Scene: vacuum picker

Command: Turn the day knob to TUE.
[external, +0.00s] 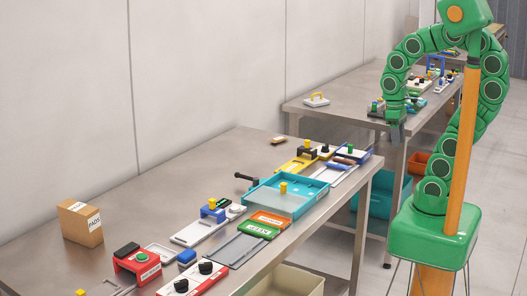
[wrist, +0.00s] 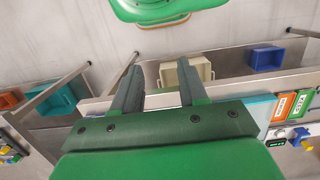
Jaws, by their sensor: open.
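I cannot tell for certain which control is the day knob, as no TUE mark is readable. A red and white panel (external: 208,279) at the near end of the front table carries two black knobs, one nearer (external: 181,286) and one farther (external: 205,267). Other small dark knobs stand on the panels at that table's far end. My gripper (external: 395,138) hangs pointing down near the far table, well away from the red and white panel. In the wrist view my gripper (wrist: 159,75) is open, with nothing between its fingers.
A teal tray (external: 315,195), orange and green blocks (external: 264,224) and a blue-handled slider (external: 213,210) crowd the front table. A cardboard box (external: 80,223) stands at its left. A beige bin (wrist: 170,78) sits below the table edge. The table's back left is clear.

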